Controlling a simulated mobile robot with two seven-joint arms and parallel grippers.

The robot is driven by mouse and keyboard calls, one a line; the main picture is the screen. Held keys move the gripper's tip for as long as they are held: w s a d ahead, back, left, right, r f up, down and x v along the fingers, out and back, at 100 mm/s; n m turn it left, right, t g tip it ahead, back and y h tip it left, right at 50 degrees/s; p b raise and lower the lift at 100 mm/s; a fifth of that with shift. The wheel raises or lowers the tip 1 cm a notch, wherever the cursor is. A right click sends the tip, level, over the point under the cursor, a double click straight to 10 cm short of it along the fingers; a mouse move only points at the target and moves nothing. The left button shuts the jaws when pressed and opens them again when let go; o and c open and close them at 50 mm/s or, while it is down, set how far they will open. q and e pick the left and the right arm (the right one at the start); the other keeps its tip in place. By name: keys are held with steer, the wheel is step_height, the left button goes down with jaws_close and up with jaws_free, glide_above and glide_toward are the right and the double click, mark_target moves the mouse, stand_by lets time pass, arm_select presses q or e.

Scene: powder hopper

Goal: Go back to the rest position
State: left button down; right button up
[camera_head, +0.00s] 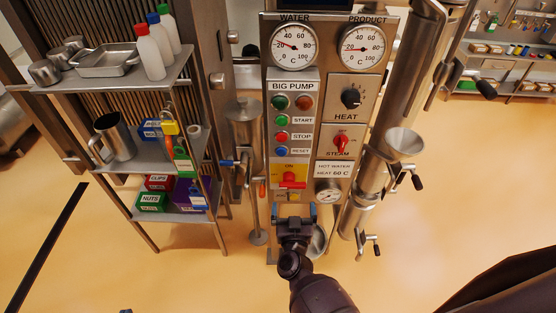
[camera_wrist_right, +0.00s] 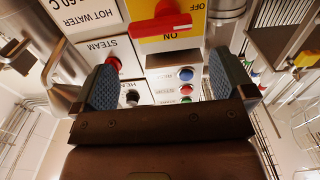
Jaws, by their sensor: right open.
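My right gripper (camera_head: 296,212) is in front of the lower part of the control panel (camera_head: 308,92), just below the red handle (camera_head: 292,181) on its yellow plate. In the right wrist view the gripper (camera_wrist_right: 165,84) has its two blue pads wide apart, with nothing between them. The same red handle (camera_wrist_right: 160,24) lies beyond the fingertips there, apart from them, on the yellow plate with OFF and ON marks. The view is upside down. My left gripper does not show.
A shelf rack (camera_head: 112,75) with bottles, a steel tray, a jug and small boxes stands at the left. Steel pipes with a funnel (camera_head: 404,143) and valve handles stand right of the panel. Open floor (camera_head: 450,190) lies at right.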

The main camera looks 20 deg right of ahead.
step_height(320, 180, up, 3)
steer(key=w+a+n+y, duration=0.1)
steer(key=a+y, duration=0.1)
steer(key=y, duration=0.4)
steer(key=s+d+f+n+g, duration=0.1)
steer(key=s+d+g, duration=0.2)
steer(key=s+d, duration=0.3)
steer(key=s+d+f+n+g+h+b, duration=0.1)
steer(key=s+d+f+n+g, duration=0.1)
steer(key=s+d, duration=0.5)
steer(key=s, duration=0.6)
steer(key=shift+s+g, duration=0.15)
steer(key=shift+g, duration=0.25)
